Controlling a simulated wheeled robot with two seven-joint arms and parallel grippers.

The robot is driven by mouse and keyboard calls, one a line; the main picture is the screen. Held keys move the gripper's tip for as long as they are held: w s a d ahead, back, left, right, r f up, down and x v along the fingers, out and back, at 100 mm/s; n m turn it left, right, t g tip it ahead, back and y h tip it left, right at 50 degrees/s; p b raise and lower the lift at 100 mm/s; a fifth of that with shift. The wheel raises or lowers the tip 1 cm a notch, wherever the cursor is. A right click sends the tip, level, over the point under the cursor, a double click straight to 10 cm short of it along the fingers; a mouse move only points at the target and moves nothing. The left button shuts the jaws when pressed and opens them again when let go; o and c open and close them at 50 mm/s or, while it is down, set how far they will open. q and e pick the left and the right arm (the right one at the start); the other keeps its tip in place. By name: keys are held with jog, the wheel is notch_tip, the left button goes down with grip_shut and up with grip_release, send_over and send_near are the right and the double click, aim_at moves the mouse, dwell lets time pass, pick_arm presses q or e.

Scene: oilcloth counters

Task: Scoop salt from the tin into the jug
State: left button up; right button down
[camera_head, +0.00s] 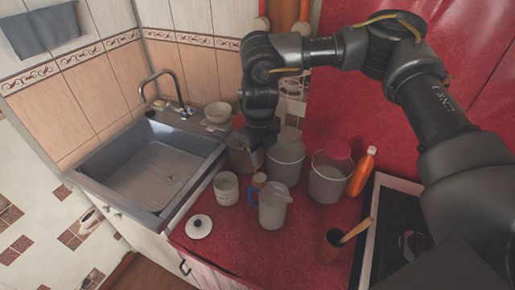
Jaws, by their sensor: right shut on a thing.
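A translucent jug (272,207) with a blue handle stands upright on the red counter. A white round tin (226,189) stands open to its left, and I cannot make out its contents. A white lid with a dark knob (199,226) lies on the counter in front of the tin. My right gripper (252,150) points down above and behind the tin and jug. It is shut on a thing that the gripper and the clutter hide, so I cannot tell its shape. No scoop is clearly visible. My left gripper is not in view.
A sink (150,165) is left. The front counter is clear.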

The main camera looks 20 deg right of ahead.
jog(key=w+m, duration=0.1)
jog(key=m, duration=0.1)
jog(key=shift+w+m, duration=0.2)
jog(key=shift+m, duration=0.2)
jog(key=f+b, duration=0.1)
jog(key=s+d+f+b, duration=0.1)
jog(key=d+b, duration=0.1)
jog(key=shift+s+d+f+t+y+b, duration=0.2)
jog(key=shift+f+t+y+b, duration=0.1)
jog(key=shift+f+y, duration=0.1)
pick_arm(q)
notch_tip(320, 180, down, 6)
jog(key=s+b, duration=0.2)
pick_arm(e)
jog(key=shift+s+d+f+y, duration=0.4)
jog(key=shift+s+d+f, duration=0.3)
jog(key=shift+d+f, duration=0.15)
pick_arm(q)
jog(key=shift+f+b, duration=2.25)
jog(key=shift+b, duration=0.2)
pick_arm(e)
jog(key=shift+s+d+f+t+y, duration=0.1)
jog(key=shift+s+d+t+y, duration=0.3)
jog(key=shift+d+t+y, duration=0.3)
jog(key=shift+s+d+f+t+y, duration=0.1)
jog(key=shift+s+d+t+y, duration=0.35)
jog(key=shift+y, duration=0.35)
